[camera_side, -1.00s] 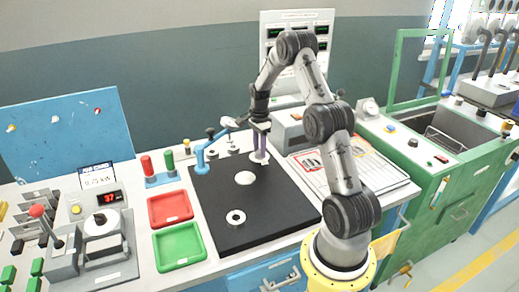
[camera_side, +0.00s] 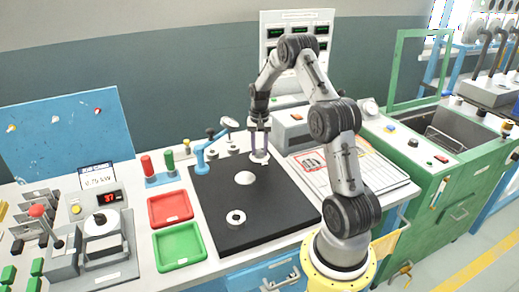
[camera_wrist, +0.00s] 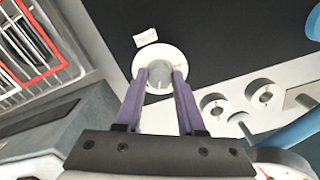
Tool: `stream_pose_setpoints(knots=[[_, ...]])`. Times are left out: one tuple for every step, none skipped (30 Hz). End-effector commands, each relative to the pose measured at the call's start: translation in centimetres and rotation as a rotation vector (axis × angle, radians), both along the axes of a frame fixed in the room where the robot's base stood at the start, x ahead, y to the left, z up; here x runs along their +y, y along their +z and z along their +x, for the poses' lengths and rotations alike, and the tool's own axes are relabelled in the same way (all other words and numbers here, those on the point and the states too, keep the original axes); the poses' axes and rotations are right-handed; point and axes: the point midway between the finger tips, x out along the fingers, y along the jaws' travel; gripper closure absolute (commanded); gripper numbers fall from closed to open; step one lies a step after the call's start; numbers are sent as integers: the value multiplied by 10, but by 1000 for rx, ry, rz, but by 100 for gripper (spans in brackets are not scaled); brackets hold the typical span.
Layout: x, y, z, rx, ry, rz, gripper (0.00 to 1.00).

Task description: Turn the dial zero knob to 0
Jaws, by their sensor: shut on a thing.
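The knob (camera_wrist: 159,72) is a grey round piece at the centre of a white disc (camera_wrist: 168,57) in the wrist view. I take it to be the dial zero knob. A small white label (camera_wrist: 146,37) lies beside the disc on the black mat. My gripper (camera_wrist: 160,76) points down at it, its two purple fingers shut on opposite sides of the knob. In the side view my gripper (camera_side: 260,149) is low over the white disc (camera_side: 259,158) at the back right of the black mat. The knob's marks and its zero are too small to read.
A blue stand (camera_side: 201,158) with a small round head is left of my gripper. The black mat (camera_side: 215,195) also bears a white disc (camera_side: 245,178) and a ring (camera_side: 236,217). Red (camera_side: 170,208) and green (camera_side: 179,246) trays lie left. Framed sheets (camera_side: 335,170) lie right.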

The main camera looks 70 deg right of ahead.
Motion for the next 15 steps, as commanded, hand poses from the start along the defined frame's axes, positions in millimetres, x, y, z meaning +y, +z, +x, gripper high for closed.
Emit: stream_pose_setpoints(knots=[[0, 1, 0, 0, 44, 0, 100], [0, 1, 0, -1, 70, 0, 100], [0, 2, 0, -1, 106, 0, 100], [0, 2, 0, -1, 131, -1, 100], [0, 2, 0, -1, 156, 0, 100], [0, 1, 0, -1, 188, 0, 100], [0, 1, 0, -1, 212, 0, 100], [0, 1, 0, 0, 234, 0, 100], [0, 1, 0, 0, 262, 0, 100], [0, 1, 0, 0, 282, 0, 100], [0, 1, 0, 0, 301, 0, 100], [0, 1, 0, -1, 325, 0, 100], [0, 2, 0, -1, 340, 0, 100], [0, 2, 0, -1, 357, -1, 100], [0, 2, 0, -1, 374, -1, 100]])
